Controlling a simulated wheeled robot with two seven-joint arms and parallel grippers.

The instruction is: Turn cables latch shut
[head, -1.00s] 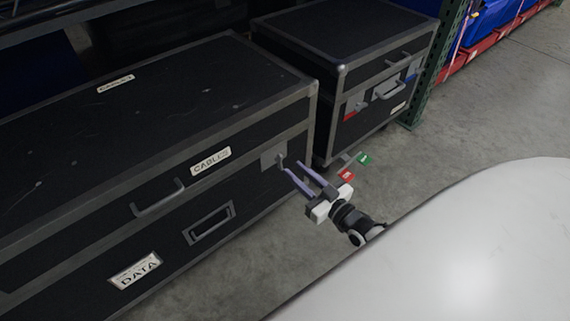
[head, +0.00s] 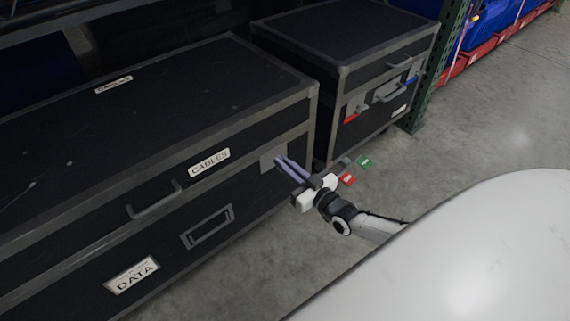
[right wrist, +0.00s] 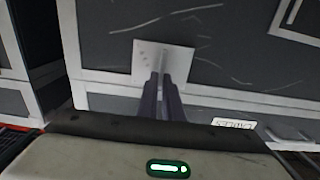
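The large black case labelled CABLES (head: 209,163) fills the left of the head view. Its cables latch has a grey square plate (head: 267,157) near the case's right front corner; the plate also shows in the right wrist view (right wrist: 180,62). My right gripper (head: 281,162) has its two purple-grey fingers drawn close together at this plate. In the right wrist view, the fingertips (right wrist: 163,78) close around the latch's small lever, which they mostly hide. The lever's exact angle cannot be told. My left gripper is not in view.
A red tag (head: 347,180) and a green tag (head: 367,163) show just right of my gripper. A second black case (head: 365,62) stands behind, beside a green rack post (head: 436,75). The grey floor (head: 480,125) on the right is clear.

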